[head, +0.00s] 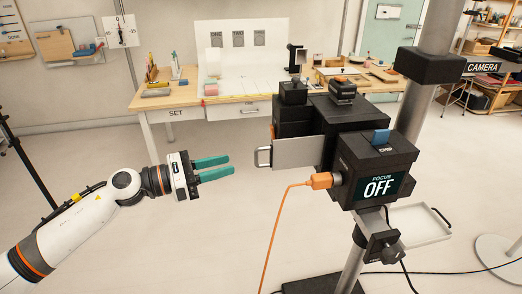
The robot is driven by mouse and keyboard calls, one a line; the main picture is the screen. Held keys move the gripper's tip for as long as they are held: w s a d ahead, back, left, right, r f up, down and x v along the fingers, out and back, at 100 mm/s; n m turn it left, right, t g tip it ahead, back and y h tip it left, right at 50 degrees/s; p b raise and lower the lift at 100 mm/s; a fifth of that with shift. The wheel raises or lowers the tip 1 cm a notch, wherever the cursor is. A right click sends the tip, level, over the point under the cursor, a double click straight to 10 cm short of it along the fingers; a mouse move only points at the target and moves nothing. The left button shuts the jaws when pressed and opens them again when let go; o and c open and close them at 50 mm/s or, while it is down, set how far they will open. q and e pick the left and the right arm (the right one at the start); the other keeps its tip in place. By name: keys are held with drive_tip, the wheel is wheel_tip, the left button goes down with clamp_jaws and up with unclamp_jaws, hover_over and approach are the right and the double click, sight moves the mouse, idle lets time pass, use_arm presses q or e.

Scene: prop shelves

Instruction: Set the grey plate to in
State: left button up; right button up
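The grey plate (298,153) sticks out of the left side of the black camera (372,151), so its inner edge is hidden in or behind the body. A pale loop handle (263,157) is at its left end. My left gripper (231,164) points right toward the handle, with its two teal fingers apart and nothing between them. A gap shows between the fingertips and the handle. My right gripper is out of view.
An orange cable (281,220) plugs into the camera's front and hangs below the plate. The camera stands on a grey post (352,268). A wooden table marked SET (185,97) is behind. The floor around my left gripper is clear.

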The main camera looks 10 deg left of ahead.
use_arm(q)
drive_tip(key=p, duration=0.4)
approach(294, 153)
drive_tip(key=w, duration=0.2)
drive_tip(key=shift+w+d+r, duration=0.1)
drive_tip(key=shift+w+d, duration=0.15)
drive_tip(key=shift+w, duration=0.05)
drive_tip(key=shift+w+d, duration=0.25)
drive_tip(key=shift+d, duration=0.25)
clamp_jaws()
